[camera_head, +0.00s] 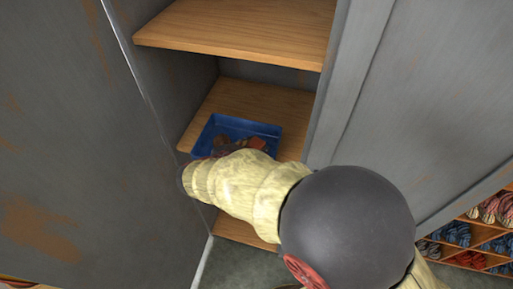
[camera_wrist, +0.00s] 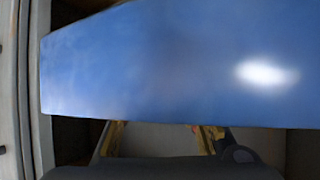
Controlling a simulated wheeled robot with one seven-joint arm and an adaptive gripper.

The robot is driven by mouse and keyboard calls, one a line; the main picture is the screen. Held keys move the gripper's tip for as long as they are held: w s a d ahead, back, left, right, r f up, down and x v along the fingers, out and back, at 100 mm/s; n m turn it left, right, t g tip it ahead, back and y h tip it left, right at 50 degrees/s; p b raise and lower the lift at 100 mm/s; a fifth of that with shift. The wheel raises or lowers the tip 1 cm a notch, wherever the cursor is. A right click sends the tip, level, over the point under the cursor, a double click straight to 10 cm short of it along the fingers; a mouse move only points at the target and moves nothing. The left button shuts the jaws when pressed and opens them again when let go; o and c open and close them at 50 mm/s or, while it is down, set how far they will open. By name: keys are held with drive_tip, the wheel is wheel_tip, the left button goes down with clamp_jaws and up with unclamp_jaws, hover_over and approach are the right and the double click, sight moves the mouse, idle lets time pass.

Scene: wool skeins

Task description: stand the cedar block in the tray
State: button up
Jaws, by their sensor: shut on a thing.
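The blue tray (camera_head: 236,125) sits on a wooden shelf inside the grey cabinet in the head view. Small brown and reddish-brown pieces show in it, and the reddish-brown one (camera_head: 257,143) at its right looks like the cedar block. My gripper is at the tray's near side, mostly hidden behind my arm's pale sleeve. In the wrist view a blue face of the tray (camera_wrist: 160,70) fills the upper part and hides my fingertips. The yellow finger parts of my gripper (camera_wrist: 160,134) stand apart below it. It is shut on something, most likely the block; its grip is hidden.
Another wooden shelf (camera_head: 240,28) is above the tray. A grey cabinet door (camera_head: 90,150) stands close on the left and a grey side panel (camera_head: 345,80) on the right. A rack of wool skeins (camera_head: 470,235) is at the lower right.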

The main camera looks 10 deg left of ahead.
drive_tip(key=shift+f+b, duration=0.1)
drive_tip(key=shift+b, duration=0.2)
drive_tip(key=o, duration=1)
drive_tip(key=shift+o, duration=0.8)
drive_tip(key=shift+r+p, duration=0.25)
drive_tip(key=shift+p, duration=0.2)
drive_tip(key=p+v, duration=0.1)
drive_tip(key=v, duration=1.1)
drive_tip(key=shift+p, duration=0.35)
drive_tip(key=shift+s+f, duration=0.1)
drive_tip(key=shift+f, duration=0.05)
